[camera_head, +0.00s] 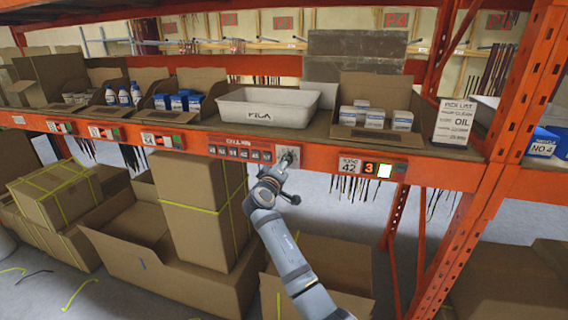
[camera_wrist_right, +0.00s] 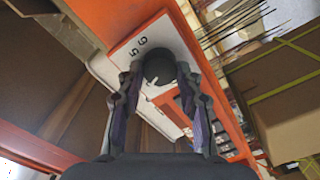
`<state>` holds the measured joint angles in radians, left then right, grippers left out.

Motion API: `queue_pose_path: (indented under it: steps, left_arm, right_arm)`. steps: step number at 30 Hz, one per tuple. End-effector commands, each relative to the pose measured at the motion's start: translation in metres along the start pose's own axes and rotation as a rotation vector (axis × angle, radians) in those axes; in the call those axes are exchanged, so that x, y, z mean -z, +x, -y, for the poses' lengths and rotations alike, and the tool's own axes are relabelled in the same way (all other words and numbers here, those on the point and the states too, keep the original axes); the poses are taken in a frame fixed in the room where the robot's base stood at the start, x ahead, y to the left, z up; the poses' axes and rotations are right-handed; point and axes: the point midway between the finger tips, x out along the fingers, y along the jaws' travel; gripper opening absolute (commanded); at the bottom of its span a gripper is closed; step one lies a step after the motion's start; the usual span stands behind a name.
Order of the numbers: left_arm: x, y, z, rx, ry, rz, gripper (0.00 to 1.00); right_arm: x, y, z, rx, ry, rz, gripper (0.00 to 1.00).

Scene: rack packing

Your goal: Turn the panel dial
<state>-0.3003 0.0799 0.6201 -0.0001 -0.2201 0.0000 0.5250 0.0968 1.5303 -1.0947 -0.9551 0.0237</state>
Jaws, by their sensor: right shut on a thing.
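The panel dial is a round black knob with a white mark (camera_wrist_right: 160,68), seen in the right wrist view. It sits on a white plate with printed numbers (camera_wrist_right: 140,43); the plate also shows on the orange shelf beam in the head view (camera_head: 289,153). My right gripper (camera_wrist_right: 158,80) has its fingers on both sides of the knob and is shut on it. In the head view my right gripper (camera_head: 281,165) reaches up to the beam and hides the dial. My left gripper is not in view.
A labelled button panel (camera_head: 240,152) is left of the dial and a "42 3" display (camera_head: 365,167) is right of it. Above, the shelf holds a white bin (camera_head: 267,108) and open cartons with small goods. Large cardboard boxes (camera_head: 200,205) stand below the beam.

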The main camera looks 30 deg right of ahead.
Motion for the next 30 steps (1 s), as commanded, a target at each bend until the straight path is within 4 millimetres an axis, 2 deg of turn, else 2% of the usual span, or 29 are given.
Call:
queue_pose_path:
  steps: [10, 24, 25, 29, 30]
  left_arm:
    - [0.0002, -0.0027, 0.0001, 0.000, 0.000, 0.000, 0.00]
    - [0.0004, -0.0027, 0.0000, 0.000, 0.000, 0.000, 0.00]
    - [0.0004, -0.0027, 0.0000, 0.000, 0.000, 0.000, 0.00]
    - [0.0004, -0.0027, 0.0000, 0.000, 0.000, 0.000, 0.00]
    - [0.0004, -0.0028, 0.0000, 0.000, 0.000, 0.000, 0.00]
  right_arm:
    - [-0.0001, -0.0001, 0.0008, 0.001, -0.099, 0.001, 0.04]
    - [-0.0002, -0.0001, 0.0012, 0.001, -0.108, 0.000, 0.04]
    - [-0.0002, -0.0001, 0.0012, 0.001, -0.108, 0.000, 0.40]
    - [-0.0002, -0.0001, 0.0011, 0.001, -0.108, 0.000, 0.57]
    - [-0.0002, -0.0001, 0.0010, 0.001, -0.108, 0.000, 0.58]
